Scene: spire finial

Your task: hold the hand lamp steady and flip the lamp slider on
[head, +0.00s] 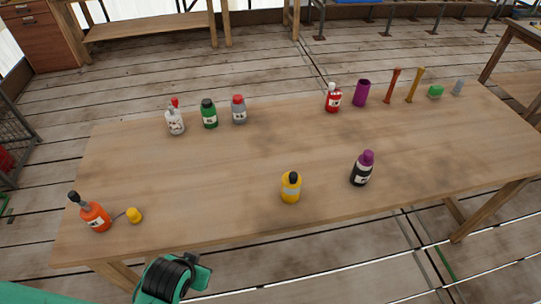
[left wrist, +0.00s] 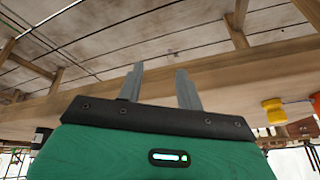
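I cannot make out a clear hand lamp or a lamp slider. A yellow cylinder (head: 291,188) with a black top and a grey band stands upright near the table's front edge. A small yellow piece (head: 134,215) lies at the front left beside an orange bottle (head: 96,217) with a dark nozzle. That yellow piece also shows at the right of the left wrist view (left wrist: 272,110). My left gripper (left wrist: 158,70) is open and empty, with two grey fingers apart. In the head view it is low in front of the table, its fingers unclear. My right gripper is not in view.
The wooden table (head: 230,160) is clear in the middle. A dark bottle with a purple cap (head: 362,168) stands at the front right. Several bottles, a purple cup (head: 361,92), two sticks and a green block (head: 436,91) line the back.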

